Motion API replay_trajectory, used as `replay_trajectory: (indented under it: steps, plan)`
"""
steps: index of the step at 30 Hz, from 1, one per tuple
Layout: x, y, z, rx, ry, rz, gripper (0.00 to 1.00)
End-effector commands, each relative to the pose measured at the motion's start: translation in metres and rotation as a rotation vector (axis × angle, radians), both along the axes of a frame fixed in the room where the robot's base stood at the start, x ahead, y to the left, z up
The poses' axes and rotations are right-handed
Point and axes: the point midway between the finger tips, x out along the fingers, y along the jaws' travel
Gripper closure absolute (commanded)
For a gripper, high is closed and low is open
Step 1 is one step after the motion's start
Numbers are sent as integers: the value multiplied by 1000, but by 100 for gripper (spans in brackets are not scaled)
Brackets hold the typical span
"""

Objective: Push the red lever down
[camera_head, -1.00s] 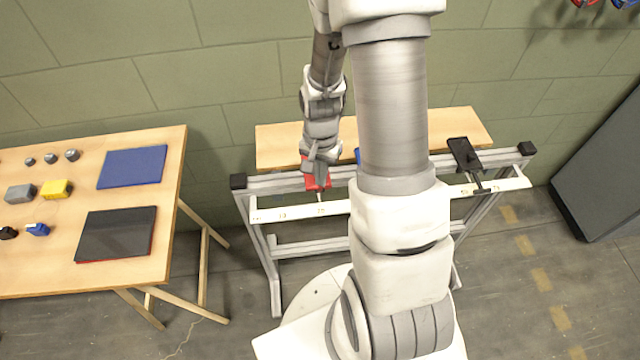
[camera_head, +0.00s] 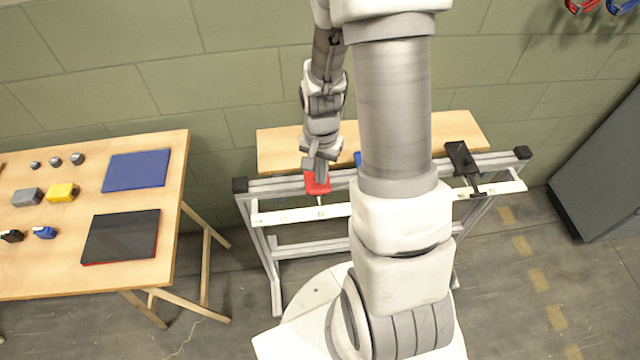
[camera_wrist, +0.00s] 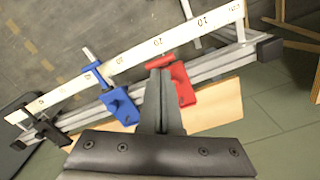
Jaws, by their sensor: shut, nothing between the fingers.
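The red lever (camera_head: 318,186) is on the left part of the metal frame, with my gripper (camera_head: 321,179) right over it and covering part of it. The wrist view shows the red lever (camera_wrist: 184,88) just right of my shut, empty fingers (camera_wrist: 160,73). A thin red part reaches behind the fingertips. I cannot tell whether the fingers touch the lever. A blue lever (camera_wrist: 119,106) is to the left in the wrist view. In the head view my arm mostly hides the blue lever (camera_head: 358,158). A black lever (camera_head: 461,158) is at the frame's right.
A white scale strip (camera_head: 285,216) runs along the front of the frame, with a wooden board (camera_head: 278,150) behind. A wooden table (camera_head: 60,260) with panels and small blocks stands at the left. A dark grey panel (camera_head: 605,170) stands at the right.

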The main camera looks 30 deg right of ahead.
Motion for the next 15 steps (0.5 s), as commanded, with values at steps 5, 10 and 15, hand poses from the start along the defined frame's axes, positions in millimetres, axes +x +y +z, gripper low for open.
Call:
replay_trajectory:
  steps: [5,10,15]
  plan:
    - [0,0,18,0,0,0,100]
    - [0,0,32,0,-1,-1,100]
    - [0,0,45,0,0,-1,100]
